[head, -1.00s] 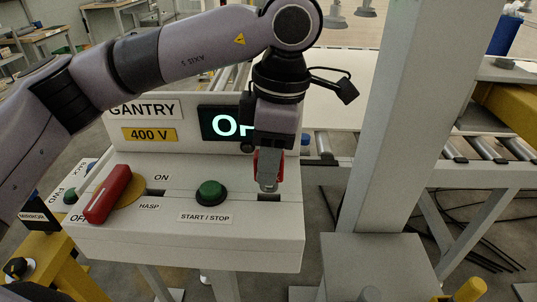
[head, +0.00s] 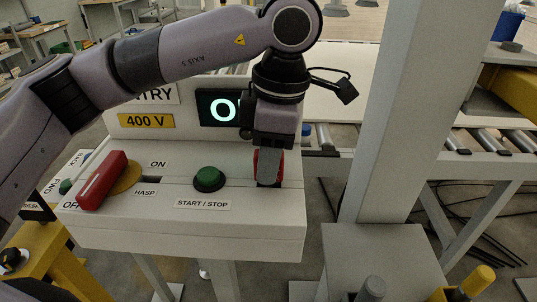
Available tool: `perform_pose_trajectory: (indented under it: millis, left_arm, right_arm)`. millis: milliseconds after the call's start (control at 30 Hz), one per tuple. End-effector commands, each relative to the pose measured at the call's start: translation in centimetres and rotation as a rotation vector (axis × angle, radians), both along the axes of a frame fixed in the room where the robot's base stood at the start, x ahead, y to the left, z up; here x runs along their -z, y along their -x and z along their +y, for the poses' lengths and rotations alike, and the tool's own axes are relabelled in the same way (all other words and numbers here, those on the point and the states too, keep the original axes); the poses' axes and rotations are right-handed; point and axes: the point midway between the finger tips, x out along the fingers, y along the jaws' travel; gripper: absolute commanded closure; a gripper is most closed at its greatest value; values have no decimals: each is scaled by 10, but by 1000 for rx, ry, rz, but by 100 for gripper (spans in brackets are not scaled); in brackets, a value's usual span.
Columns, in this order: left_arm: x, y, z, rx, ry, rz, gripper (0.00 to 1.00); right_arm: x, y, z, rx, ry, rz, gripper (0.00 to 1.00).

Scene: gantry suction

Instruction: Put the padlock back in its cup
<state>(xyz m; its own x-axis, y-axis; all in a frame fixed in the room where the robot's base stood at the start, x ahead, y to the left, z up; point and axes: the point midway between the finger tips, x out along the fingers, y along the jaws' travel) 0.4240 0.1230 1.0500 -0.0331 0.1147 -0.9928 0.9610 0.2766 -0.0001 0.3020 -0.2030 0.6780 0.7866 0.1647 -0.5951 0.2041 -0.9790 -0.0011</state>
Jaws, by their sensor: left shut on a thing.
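The red padlock (head: 279,167) is between the fingers of my left gripper (head: 269,168) in the head view. The gripper points down and is shut on it; grey finger surfaces hide most of the padlock, so red shows only at the sides. A dark opening (head: 262,186) in the top of the white control box, likely the cup, lies right at the padlock's lower end. The fingers partly cover the opening, and I cannot tell how deep the padlock sits in it. My right gripper is not in view.
The white control box (head: 180,235) carries a green start/stop button (head: 209,178) left of the gripper and a red handle (head: 102,180) farther left. A lit display (head: 218,108) stands behind. A grey post (head: 385,130) rises to the right.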

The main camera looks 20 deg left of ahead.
Motion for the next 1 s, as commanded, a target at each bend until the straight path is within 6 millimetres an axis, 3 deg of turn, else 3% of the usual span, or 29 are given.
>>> perform_pose_trajectory:
  millis: [300, 333, 400, 767, 1000]
  left_arm:
    - [14, 0, 0, 0, 0, 0, 100]
    - [13, 0, 0, 0, 1, 0, 62]
    - [12, 0, 0, 0, 0, 0, 39]
    - [9, 0, -1, 0, 1, -1, 38]
    - [-29, -2, -5, 0, 0, -3, 38]
  right_arm:
    - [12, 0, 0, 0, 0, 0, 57]
    - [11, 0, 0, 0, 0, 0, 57]
    - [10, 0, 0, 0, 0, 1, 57]
    - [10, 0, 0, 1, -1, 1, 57]
    - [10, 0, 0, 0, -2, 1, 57]
